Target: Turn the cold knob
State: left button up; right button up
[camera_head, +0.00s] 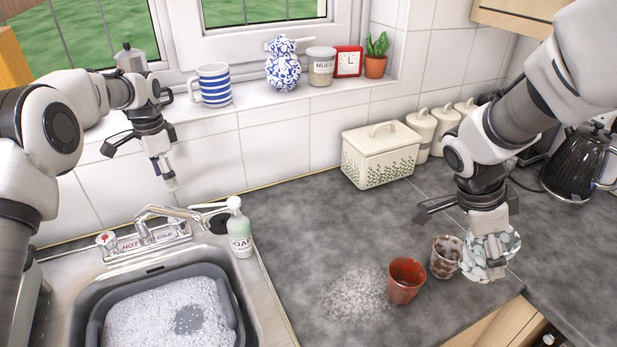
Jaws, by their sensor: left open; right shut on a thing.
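The chrome tap (148,229) stands behind the sink at the left, its base marked HOT and COLD. The red-topped hot knob (105,240) is at its left end. The cold knob is not clearly visible; a dark shape (208,212) lies beside the spout end, and I cannot tell what it is. My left gripper (140,163) is open and empty, above and behind the tap, touching nothing. My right gripper (487,228) is shut on a white mug with grey-green spots (492,262), at the counter's right side.
A soap bottle (240,235) stands at the sink's right rim. The sink holds a grey basin (232,302) of suds. A red cup (406,282) and a brown patterned cup (444,258) stand left of the spotted mug. A windowsill runs behind.

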pick_arm(q)
jog(key=p, duration=0.2)
send_over(179, 224)
jog(key=w+a, duration=0.1)
jog(key=f, duration=0.5)
jog(key=shift+w+a+f, duration=0.15)
jog(key=shift+w+f, duration=0.05)
jog(key=shift+f, duration=0.05)
pick_arm(e)
jog(key=shift+s+r, duration=0.3)
jog(key=shift+r, duration=0.25)
jog(key=shift+s+r, duration=0.3)
jog(key=shift+r, duration=0.2)
pick_arm(q)
jog(key=f, duration=0.4)
jog(key=w+f, duration=0.1)
jog(key=f, duration=0.1)
jog(key=shift+p, duration=0.3)
pick_arm(e)
jog(key=shift+w+a+r, duration=0.1)
jog(key=shift+w+r, duration=0.25)
jog(key=shift+w, duration=0.2)
pick_arm(q)
jog(key=shift+s+r, duration=0.1)
jog(key=shift+s, duration=0.2)
pick_arm(e)
jog(key=shift+s+r, duration=0.1)
jog(key=shift+s, duration=0.25)
pick_arm(q)
jog(key=c, duration=1.2)
